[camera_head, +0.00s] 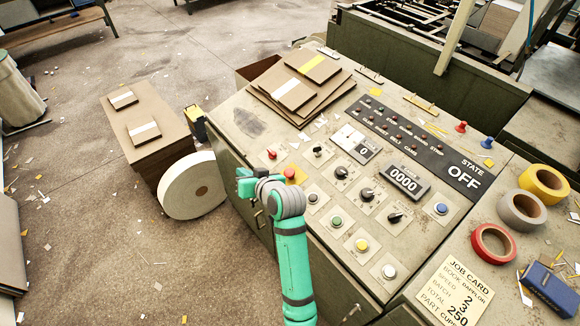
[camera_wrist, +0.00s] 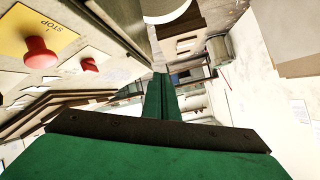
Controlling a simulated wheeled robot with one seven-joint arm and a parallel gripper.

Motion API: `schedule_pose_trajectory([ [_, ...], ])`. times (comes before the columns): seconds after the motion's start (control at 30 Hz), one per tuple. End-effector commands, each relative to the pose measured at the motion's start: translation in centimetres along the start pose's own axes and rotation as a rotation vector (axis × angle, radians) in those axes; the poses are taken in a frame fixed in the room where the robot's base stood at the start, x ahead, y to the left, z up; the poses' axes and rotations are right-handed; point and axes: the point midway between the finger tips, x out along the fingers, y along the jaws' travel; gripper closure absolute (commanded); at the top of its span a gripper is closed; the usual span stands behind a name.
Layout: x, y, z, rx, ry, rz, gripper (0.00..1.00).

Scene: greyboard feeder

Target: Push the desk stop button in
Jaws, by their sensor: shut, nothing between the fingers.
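The desk stop button is a red mushroom head (camera_wrist: 40,54) on a yellow plate marked STOP (camera_wrist: 62,32) at the upper left of the wrist view. In the head view the stop button (camera_head: 290,173) shows at the panel's left edge, just past my wrist, which partly hides its plate. It stands out from the plate. My gripper (camera_head: 243,180) is shut and empty, left of the button and apart from it. In the wrist view the green fingers (camera_wrist: 160,90) are together, pointing away from the button. I see no contact with it.
Knobs and other buttons cover the desk (camera_head: 235,122). Greyboard sheets (camera_head: 268,82) lie behind. A white roll (camera_head: 192,187) stands on the floor at left. The state display (camera_head: 468,170) reads OFF.

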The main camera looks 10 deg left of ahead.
Motion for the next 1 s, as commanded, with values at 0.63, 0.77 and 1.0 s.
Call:
schedule_pose_trajectory([
  [0.63, -3.6, 3.7, -6.3, -0.299, -0.408, 0.051, 1.0],
  [0.77, -5.3, 5.0, -7.3, -0.348, -0.498, 0.088, 1.0],
  [1.0, -8.9, 7.5, -9.1, -0.417, -0.657, 0.168, 1.0],
])
